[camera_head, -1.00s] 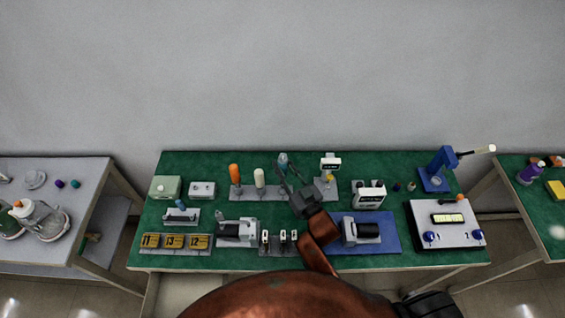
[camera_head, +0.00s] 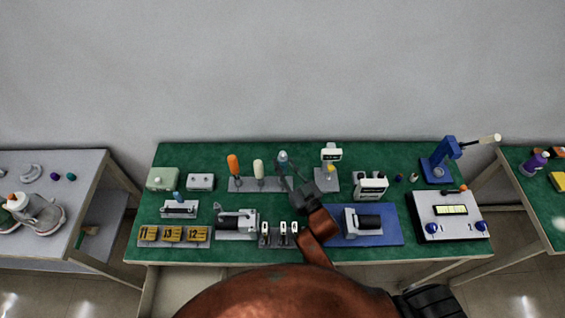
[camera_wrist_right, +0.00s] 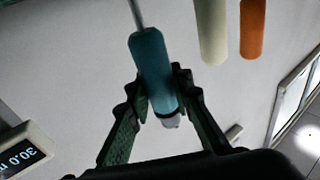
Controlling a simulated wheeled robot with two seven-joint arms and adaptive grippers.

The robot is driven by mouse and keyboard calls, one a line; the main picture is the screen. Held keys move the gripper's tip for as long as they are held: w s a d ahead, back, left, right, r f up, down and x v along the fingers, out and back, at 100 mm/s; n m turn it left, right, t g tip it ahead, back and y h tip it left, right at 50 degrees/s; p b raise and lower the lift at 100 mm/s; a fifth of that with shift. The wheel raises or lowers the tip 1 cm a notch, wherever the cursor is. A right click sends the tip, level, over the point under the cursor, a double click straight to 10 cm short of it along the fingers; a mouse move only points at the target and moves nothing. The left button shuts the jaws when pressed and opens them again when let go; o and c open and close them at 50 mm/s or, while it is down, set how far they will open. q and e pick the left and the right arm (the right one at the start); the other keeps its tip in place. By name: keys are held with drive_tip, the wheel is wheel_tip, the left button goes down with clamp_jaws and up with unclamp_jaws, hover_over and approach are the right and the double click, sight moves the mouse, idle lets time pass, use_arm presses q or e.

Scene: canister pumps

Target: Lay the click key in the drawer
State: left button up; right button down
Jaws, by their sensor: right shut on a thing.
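The click key, which I take to be the teal-handled tool (camera_head: 283,158), is in my right gripper (camera_head: 289,179) over the back middle of the green bench. In the right wrist view the fingers (camera_wrist_right: 153,112) close on the lower part of its teal handle (camera_wrist_right: 153,65). A thin metal shaft runs up out of that picture, and a pale end shows below. I cannot tell whether the tool still touches its rack. My left gripper is out of view.
Orange-handled (camera_head: 233,166) and cream-handled (camera_head: 258,170) tools stand in a grey rack (camera_head: 243,185) just left. A display stand (camera_head: 331,154) is close on the right.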

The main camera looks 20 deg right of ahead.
drive_tip(key=c, duration=1.7)
unclamp_jaws()
drive_tip(key=shift+o, duration=0.2)
drive_tip(key=shift+s+f, duration=0.1)
drive_tip(key=shift+s, duration=0.15)
drive_tip(key=v, duration=1.1)
drive_tip(key=shift+s, duration=0.25)
drive_tip(key=shift+d, duration=0.1)
